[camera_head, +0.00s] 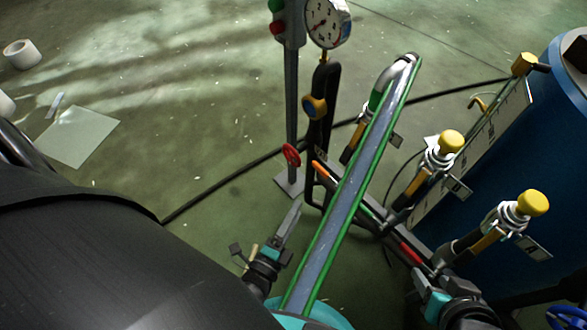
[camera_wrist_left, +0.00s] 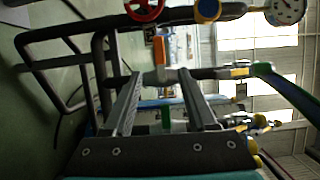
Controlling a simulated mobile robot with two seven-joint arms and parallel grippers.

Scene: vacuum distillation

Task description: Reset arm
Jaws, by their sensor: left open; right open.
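My left gripper (camera_head: 288,222) is in the lower middle of the head view, left of the green-edged tube. In the left wrist view its two dark fingers (camera_wrist_left: 160,82) are spread, with nothing held between them. An orange-tipped handle (camera_head: 320,171) is beyond it in the head view and shows past the fingers in the left wrist view (camera_wrist_left: 159,50). My right gripper (camera_head: 388,232) is right of the tube, close to a red-marked bar (camera_head: 411,254). Its fingers are partly hidden among the dark frame parts.
A slanting green-edged tube (camera_head: 352,190) stands between the grippers. A post with a red valve wheel (camera_head: 291,155) and a pressure gauge (camera_head: 326,22) stand behind. Yellow-capped valves (camera_head: 532,203) sit beside a blue tank (camera_head: 500,160) at right.

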